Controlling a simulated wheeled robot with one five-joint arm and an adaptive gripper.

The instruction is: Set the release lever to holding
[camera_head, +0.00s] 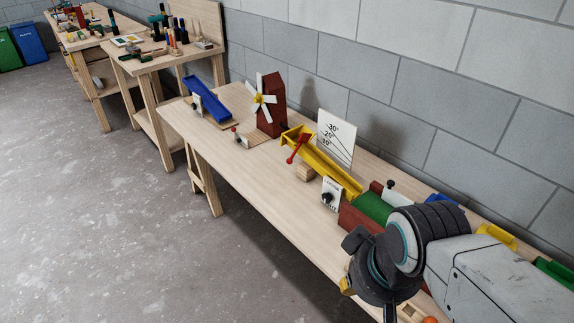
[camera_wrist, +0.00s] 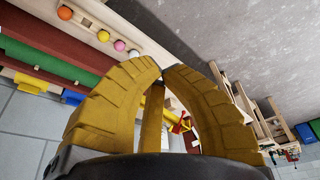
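A red lever (camera_head: 298,148) stands tilted on the yellow chute (camera_head: 330,172) in the middle of the bench; it also shows small and partly hidden behind my fingers in the wrist view (camera_wrist: 180,126). A white panel (camera_head: 332,192) with a dark knob stands at the chute's near end; its lettering is too small to read. My gripper (camera_wrist: 161,70) has its yellow fingers curved together with the tips meeting, and nothing shows held between them. In the head view it is at the lower right, well apart from the red lever, and mostly hidden by my wrist.
A green channel with red-brown sides (camera_head: 372,208) lies between my wrist and the chute. An angle board (camera_head: 336,138), windmill (camera_head: 270,105) and blue chute (camera_head: 206,98) stand farther along the bench (camera_head: 262,178). Several coloured balls (camera_wrist: 103,35) sit in a wooden rack. A block wall bounds the back.

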